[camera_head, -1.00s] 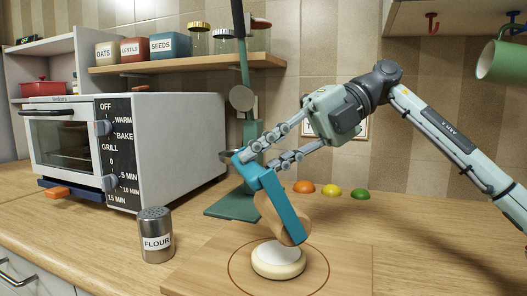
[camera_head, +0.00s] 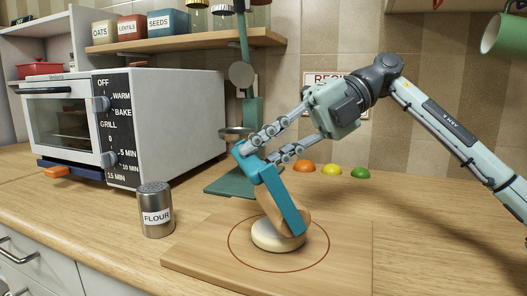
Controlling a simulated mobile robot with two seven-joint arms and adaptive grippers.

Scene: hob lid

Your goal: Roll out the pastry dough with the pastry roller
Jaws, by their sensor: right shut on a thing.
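The pastry dough (camera_head: 272,240) is a thick, pale round disc lying on a wooden board (camera_head: 205,262), inside a dark ring marked on the board. The pastry roller (camera_head: 280,200) has a blue frame and a wooden roller, and it is tilted with its lower end at the dough. The roller covers part of the dough's top, and I cannot tell for sure that they touch. My right gripper (camera_head: 262,150) is shut on the roller's blue upper end. My left gripper is not in view.
A flour shaker (camera_head: 155,210) stands left of the board. A toaster oven (camera_head: 165,125) stands at the back left. A green stand (camera_head: 232,182) is behind the roller. Orange, yellow and green domes (camera_head: 331,171) sit at the back. The counter right of the board is clear.

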